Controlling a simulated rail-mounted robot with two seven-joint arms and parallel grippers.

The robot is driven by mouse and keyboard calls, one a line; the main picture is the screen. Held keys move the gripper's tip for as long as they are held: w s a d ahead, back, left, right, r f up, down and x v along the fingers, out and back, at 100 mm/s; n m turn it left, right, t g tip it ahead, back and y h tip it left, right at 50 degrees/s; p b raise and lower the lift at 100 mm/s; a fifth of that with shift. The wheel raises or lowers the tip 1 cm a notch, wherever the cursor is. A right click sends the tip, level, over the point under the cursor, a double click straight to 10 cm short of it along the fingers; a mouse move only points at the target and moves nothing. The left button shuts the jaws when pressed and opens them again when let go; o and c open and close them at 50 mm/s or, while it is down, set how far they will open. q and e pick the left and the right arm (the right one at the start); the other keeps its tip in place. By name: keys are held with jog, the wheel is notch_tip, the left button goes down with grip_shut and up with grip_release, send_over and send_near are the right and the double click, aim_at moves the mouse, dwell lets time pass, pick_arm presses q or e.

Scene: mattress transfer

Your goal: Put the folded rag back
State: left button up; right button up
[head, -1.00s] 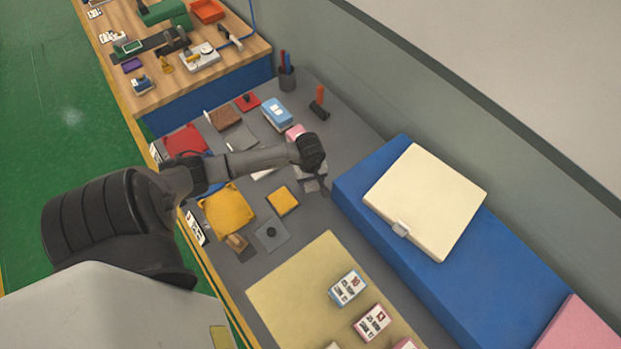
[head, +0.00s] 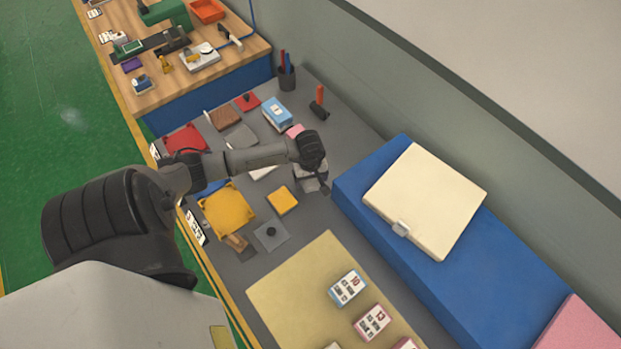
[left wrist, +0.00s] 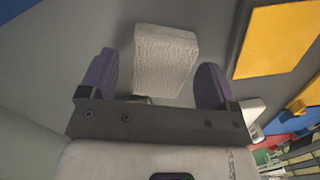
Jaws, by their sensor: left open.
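The folded rag (left wrist: 165,60) is a whitish-grey block with a rough woven surface. In the left wrist view it lies on the grey tabletop between the two purple-grey fingers of my left gripper (left wrist: 156,68). The fingers are spread, with a gap showing on both sides of the rag. In the head view my left gripper (head: 315,184) points down over the middle of the grey table, near the blue mattress edge, and hides most of what is under it. My right gripper is in neither view.
A yellow block (head: 282,200), a yellow cloth (head: 228,210) and a grey plate with a dark knob (head: 271,235) lie nearby. The blue mattress (head: 450,265) bounds the right side, with a cream pad (head: 425,198) on it. A tan mat (head: 300,280) lies in front.

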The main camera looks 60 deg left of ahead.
pick_arm(q)
notch_tip(320, 180, up, 11)
jog(key=shift+a, duration=0.2)
